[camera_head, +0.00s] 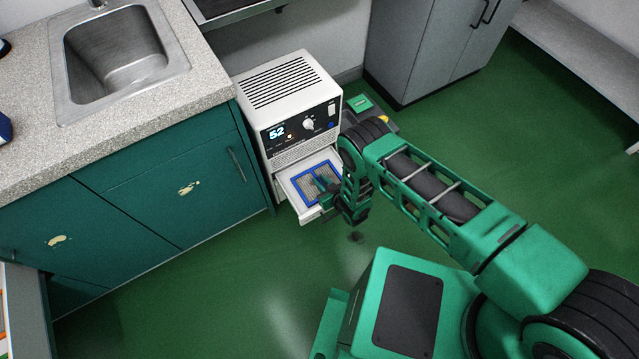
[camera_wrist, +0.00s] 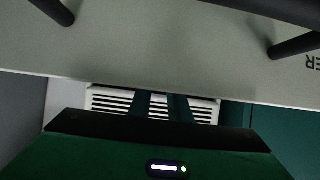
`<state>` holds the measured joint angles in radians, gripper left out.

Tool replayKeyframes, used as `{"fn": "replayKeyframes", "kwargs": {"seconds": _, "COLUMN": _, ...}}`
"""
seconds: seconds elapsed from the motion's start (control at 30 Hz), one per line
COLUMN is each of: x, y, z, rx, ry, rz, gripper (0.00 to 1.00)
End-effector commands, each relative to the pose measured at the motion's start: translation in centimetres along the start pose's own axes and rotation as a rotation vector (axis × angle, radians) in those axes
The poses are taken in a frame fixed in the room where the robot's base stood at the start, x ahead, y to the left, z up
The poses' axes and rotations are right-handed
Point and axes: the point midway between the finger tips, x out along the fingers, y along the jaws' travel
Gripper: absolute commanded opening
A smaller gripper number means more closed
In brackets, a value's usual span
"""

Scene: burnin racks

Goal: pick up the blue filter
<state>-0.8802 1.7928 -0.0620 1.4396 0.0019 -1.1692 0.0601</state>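The blue filter (camera_head: 302,187) is a flat blue frame with a pale grey mesh. It lies in the pulled-out drawer (camera_head: 291,205) at the bottom of a white machine (camera_head: 289,92) whose display reads 52. My gripper (camera_head: 322,187) is at the right part of the filter in the head view, and its dark fingers hide some of it. I cannot tell whether they touch it. In the wrist view, my gripper's two fingers (camera_wrist: 160,105) stand a little apart, with a white slatted surface (camera_wrist: 105,102) visible between and beside them. The filter cannot be made out there.
Teal cabinets (camera_head: 150,200) with a sink counter (camera_head: 205,85) stand left of the machine. A grey cabinet (camera_head: 425,45) stands behind, right. A low dark object with a green label (camera_head: 359,103) sits beside the machine. Green floor is open in front. A pale panel (camera_wrist: 160,45) fills the upper wrist view.

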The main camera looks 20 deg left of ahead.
Motion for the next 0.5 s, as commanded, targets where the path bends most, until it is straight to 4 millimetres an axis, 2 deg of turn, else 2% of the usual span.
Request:
{"fn": "replayKeyframes", "kwargs": {"seconds": 0.03, "x": 0.00, "y": 0.01, "z": -0.01, "rx": 0.000, "ry": 0.000, "rz": 0.000, "gripper": 0.04}}
{"fn": "replayKeyframes", "kwargs": {"seconds": 0.07, "x": -0.01, "y": 0.01, "z": -0.01, "rx": 0.000, "ry": 0.000, "rz": 0.000, "gripper": 0.00}}
{"fn": "replayKeyframes", "kwargs": {"seconds": 0.5, "x": -0.15, "y": 0.03, "z": -0.41, "rx": 0.000, "ry": 0.001, "rz": 0.000, "gripper": 0.00}}
